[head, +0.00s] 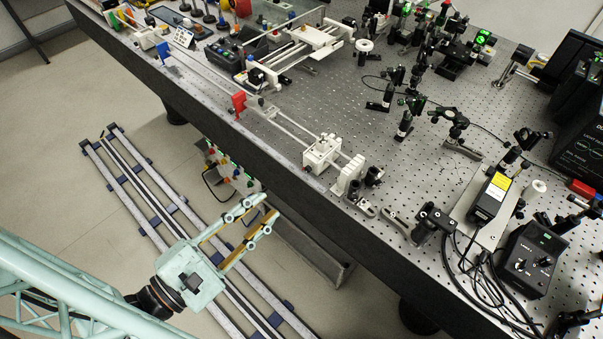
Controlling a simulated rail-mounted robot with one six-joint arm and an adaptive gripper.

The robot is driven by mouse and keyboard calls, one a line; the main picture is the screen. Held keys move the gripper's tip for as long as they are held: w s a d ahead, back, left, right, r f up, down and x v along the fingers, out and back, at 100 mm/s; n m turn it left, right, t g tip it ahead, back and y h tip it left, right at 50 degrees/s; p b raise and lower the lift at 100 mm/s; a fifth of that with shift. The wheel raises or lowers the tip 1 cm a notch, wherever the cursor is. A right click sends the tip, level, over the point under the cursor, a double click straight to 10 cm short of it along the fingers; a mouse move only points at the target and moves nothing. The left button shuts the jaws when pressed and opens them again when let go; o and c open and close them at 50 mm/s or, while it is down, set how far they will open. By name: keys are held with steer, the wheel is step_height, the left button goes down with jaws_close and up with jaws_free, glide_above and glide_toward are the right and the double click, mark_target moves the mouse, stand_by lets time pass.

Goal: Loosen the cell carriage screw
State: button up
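A slim double rail (288,130) runs along the near edge of the bench. A white carriage block (321,153) sits near its right end, and I take it for the cell carriage. It has small dark round details on it; I cannot tell which is the screw. My gripper (269,209) is low in front of the bench, below the table top and left of the white block. Its two fingers are spread apart and point up and right toward the bench. Nothing is between them, and they touch nothing visible.
A white end block (350,175) stands to the right, beside dark posts (373,176). The bench's dark front edge (235,130) lies between my gripper and the carriage. Cables and black boxes (530,258) crowd the right.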

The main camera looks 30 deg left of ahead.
mark_target(307, 171)
steer(key=shift+w, duration=0.15)
stand_by(0.3)
steer(key=shift+b+x, duration=0.75)
steer(key=shift+x, duration=6)
steer(key=shift+d, duration=0.1)
jaws_close()
